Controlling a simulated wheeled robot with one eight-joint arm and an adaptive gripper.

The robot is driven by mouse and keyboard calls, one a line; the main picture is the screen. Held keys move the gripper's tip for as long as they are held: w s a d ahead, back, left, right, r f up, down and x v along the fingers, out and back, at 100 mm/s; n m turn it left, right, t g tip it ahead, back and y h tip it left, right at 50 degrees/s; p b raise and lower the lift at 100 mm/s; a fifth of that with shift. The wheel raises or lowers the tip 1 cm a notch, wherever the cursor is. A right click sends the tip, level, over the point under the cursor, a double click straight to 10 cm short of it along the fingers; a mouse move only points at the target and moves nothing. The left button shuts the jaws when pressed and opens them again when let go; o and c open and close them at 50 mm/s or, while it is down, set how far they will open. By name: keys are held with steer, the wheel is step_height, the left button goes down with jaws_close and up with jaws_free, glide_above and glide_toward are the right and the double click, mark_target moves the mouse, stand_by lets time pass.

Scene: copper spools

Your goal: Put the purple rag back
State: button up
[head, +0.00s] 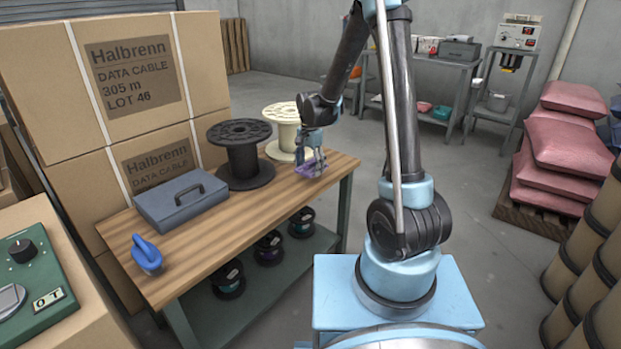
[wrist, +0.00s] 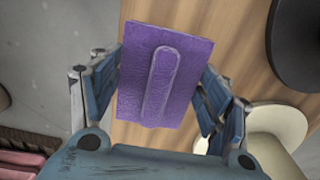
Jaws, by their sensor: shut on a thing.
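The purple rag (wrist: 188,62) is a flat rectangle with a raised strip along its middle. My gripper (wrist: 160,85) is shut on it, with one blue finger at each side edge. In the head view my gripper (head: 311,148) and the rag (head: 309,167) are at the right end of the wooden-topped workbench (head: 240,219). I cannot tell whether the rag touches the bench top or is just above it.
A black spool (head: 241,156) and a cream spool (head: 283,119) stand near the rag. A grey-blue case (head: 180,203) and a blue tool (head: 147,253) are further left on the bench. Several small spools (head: 269,250) sit on the lower shelf. The bench's front middle is clear.

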mark_target(310, 182)
steer(key=shift+f, duration=2.45)
steer(key=o, duration=1.3)
